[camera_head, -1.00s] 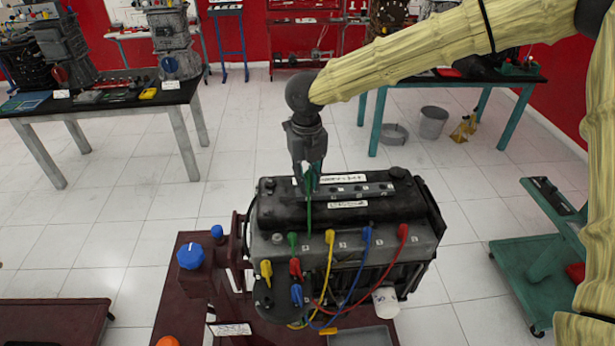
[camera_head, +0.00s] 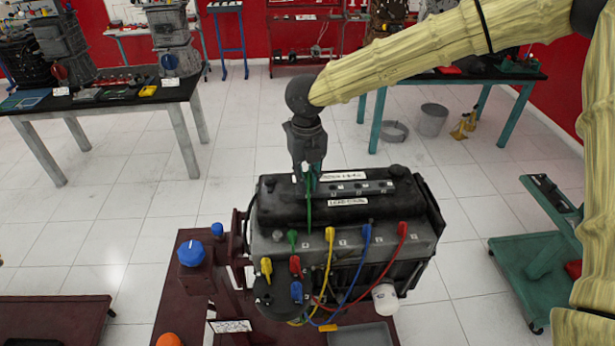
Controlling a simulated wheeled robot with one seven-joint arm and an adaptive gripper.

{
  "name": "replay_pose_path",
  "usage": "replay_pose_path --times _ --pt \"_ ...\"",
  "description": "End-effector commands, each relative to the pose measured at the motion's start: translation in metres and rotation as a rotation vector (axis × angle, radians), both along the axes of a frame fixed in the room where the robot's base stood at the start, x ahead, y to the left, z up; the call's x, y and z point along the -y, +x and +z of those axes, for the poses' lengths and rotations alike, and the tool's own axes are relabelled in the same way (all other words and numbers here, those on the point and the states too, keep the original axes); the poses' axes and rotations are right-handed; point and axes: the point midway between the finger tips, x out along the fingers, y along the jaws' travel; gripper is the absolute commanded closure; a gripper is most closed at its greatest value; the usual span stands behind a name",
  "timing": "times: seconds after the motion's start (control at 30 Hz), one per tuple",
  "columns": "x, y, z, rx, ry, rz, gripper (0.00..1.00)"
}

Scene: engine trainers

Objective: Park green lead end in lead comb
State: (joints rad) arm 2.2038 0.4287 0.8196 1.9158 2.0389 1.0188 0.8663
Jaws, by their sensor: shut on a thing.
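The engine trainer (camera_head: 390,258) stands on a dark red stand. A black cover on its top bears white labels and a row of numbered slots, which looks like the lead comb (camera_head: 362,188). My gripper (camera_head: 308,175) points down over the left part of the cover and is shut on the green lead (camera_head: 309,212), which hangs below the fingers toward the cover's front edge. Whether the lead end touches the comb I cannot tell, as the fingers hide it. A green boot (camera_head: 292,238) sits at the left of the engine's front row.
Yellow (camera_head: 330,236), blue (camera_head: 367,234) and red (camera_head: 402,231) leads run from the front row down to the left. A blue knob (camera_head: 191,254) stands on the stand at the left. A grey tray (camera_head: 360,336) lies below the engine.

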Motion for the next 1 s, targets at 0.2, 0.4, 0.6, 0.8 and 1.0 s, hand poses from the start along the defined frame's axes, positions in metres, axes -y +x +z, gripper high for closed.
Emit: replay_pose_path --times 0.2,0.4,0.6,0.8,1.0 --pt "-0.0002 -0.0003 -0.0031 -0.001 0.000 0.000 0.99" --pt "-0.0002 -0.0002 -0.0041 0.000 0.000 0.000 0.99" --pt "-0.0001 -0.0002 -0.0041 0.000 0.000 0.000 0.99" --pt "-0.0001 -0.0002 -0.0055 0.000 0.000 0.000 0.99" --pt "-0.0001 -0.0001 -0.0078 0.000 0.000 0.000 0.99"
